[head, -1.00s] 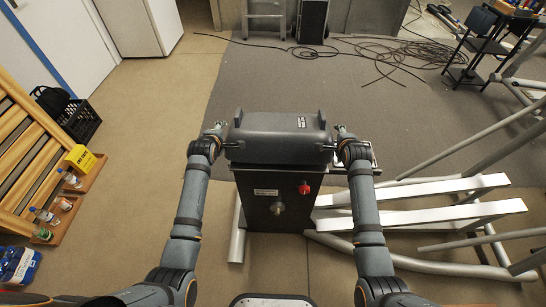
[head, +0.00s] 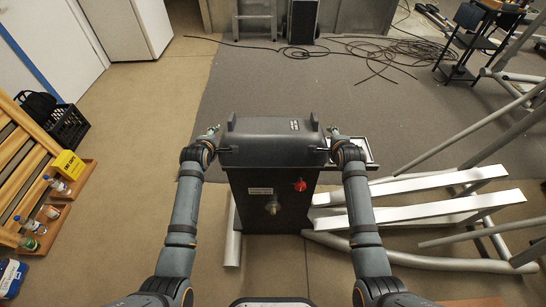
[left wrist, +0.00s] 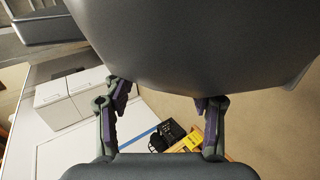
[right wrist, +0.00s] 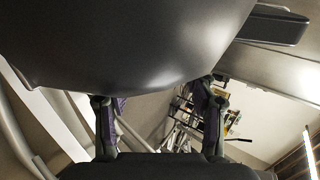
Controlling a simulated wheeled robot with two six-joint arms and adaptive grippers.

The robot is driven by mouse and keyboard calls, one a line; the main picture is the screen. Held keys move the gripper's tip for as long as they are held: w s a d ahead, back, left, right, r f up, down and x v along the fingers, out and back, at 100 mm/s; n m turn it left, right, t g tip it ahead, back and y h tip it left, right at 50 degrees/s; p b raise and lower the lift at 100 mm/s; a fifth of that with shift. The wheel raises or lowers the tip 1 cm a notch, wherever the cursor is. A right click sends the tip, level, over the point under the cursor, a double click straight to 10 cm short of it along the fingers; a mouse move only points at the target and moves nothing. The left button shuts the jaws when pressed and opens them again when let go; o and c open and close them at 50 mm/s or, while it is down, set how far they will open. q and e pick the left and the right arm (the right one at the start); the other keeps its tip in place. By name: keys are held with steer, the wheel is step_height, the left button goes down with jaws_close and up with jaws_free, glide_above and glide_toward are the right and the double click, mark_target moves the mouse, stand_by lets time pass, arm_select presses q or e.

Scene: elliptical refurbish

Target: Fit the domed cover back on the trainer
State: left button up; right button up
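The dark grey domed cover (head: 271,153) lies across the top of the trainer's dark body (head: 262,213), with an upright lug at each end. I cannot tell whether it is fully seated. My left gripper (head: 214,142) is at its left end and my right gripper (head: 334,146) at its right end. In the left wrist view the cover (left wrist: 200,40) fills the top, with my left gripper's fingers (left wrist: 163,98) spread below it. In the right wrist view the cover (right wrist: 140,45) hangs over my right gripper's spread fingers (right wrist: 158,98). Fingertip contact with the cover is unclear.
White pedal beams (head: 430,208) and grey tubes extend right. A framed panel (head: 367,150) is beside my right gripper. Cables (head: 380,52) lie behind; bottles and a yellow box (head: 68,163) stand left.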

arm_select(q)
steer(key=shift+a+r, duration=0.15)
steer(key=shift+a, duration=0.1)
arm_select(e)
steer(key=shift+d+r, duration=0.2)
steer(key=shift+d, duration=0.1)
arm_select(q)
steer(key=o, duration=0.5)
steer(key=shift+s+a, duration=0.1)
steer(key=shift+c, duration=0.2)
arm_select(e)
steer(key=shift+s, duration=0.1)
steer(key=o, duration=0.5)
steer(key=shift+d, duration=0.1)
arm_select(q)
steer(key=v, duration=1.2)
arm_select(e)
steer(key=v, duration=1.2)
steer(key=shift+f, duration=0.1)
